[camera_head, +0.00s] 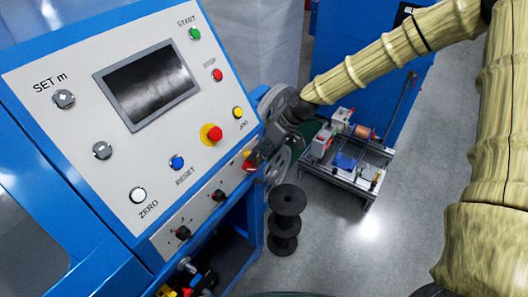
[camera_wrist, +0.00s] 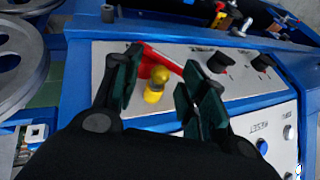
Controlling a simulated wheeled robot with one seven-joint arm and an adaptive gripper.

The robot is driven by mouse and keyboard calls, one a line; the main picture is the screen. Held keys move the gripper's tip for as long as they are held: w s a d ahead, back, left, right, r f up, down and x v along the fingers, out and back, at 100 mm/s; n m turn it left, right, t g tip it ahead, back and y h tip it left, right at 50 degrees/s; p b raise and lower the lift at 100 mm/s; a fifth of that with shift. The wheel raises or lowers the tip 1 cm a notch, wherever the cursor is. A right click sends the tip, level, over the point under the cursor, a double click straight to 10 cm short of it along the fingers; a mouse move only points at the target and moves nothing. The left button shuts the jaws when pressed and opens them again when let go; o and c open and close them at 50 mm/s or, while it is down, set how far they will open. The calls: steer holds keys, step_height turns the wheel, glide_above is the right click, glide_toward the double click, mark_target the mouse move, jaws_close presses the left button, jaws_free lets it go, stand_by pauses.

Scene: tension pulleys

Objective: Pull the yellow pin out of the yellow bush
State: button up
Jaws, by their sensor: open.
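In the wrist view, the yellow pin (camera_wrist: 160,73) shows as a rounded yellow head between the dark finger pads of my gripper (camera_wrist: 163,68). The yellow bush (camera_wrist: 152,95) shows just below it, and the pin looks seated in it. A red lever (camera_wrist: 172,61) runs beside the pin. My gripper is open, with one finger on each side of the pin; I cannot tell whether either pad touches it. In the head view, my gripper (camera_head: 264,150) is at the right edge of the control panel, by the red lever (camera_head: 247,163). The pin is hard to make out there.
The blue-framed control panel (camera_head: 130,110) bears several buttons and black knobs (camera_wrist: 219,62). Grey wheels (camera_wrist: 18,55) lie left of my gripper in the wrist view. Black spools (camera_head: 287,200) and a small wheeled rig (camera_head: 345,165) stand on the floor. The floor at right is clear.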

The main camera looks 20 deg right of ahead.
jaws_close()
steer(key=shift+s+d+p, duration=0.45)
steer(key=shift+s+d, duration=0.25)
steer(key=shift+s, duration=0.2)
steer(key=shift+s+d+p, duration=0.4)
steer(key=shift+s+d, duration=0.3)
steer(key=shift+s, duration=0.2)
stand_by(1.9)
steer(key=s+d+p, duration=0.1)
steer(key=s+d, duration=0.1)
steer(key=s, duration=0.1)
steer(key=shift+d, duration=0.2)
stand_by(0.3)
stand_by(0.4)
steer(key=a+f+m+t+b, duration=0.1)
steer(key=a+f+m+b, duration=0.1)
steer(key=f, duration=0.3)
steer(key=a+f+m+t+h+b, duration=0.1)
steer(key=a+f+m+b, duration=0.1)
steer(key=f+b, duration=0.3)
steer(key=a+f+m+b, duration=0.1)
steer(key=a+f+b, duration=0.2)
steer(key=f, duration=0.3)
steer(key=shift+s+f+m+t, duration=0.4)
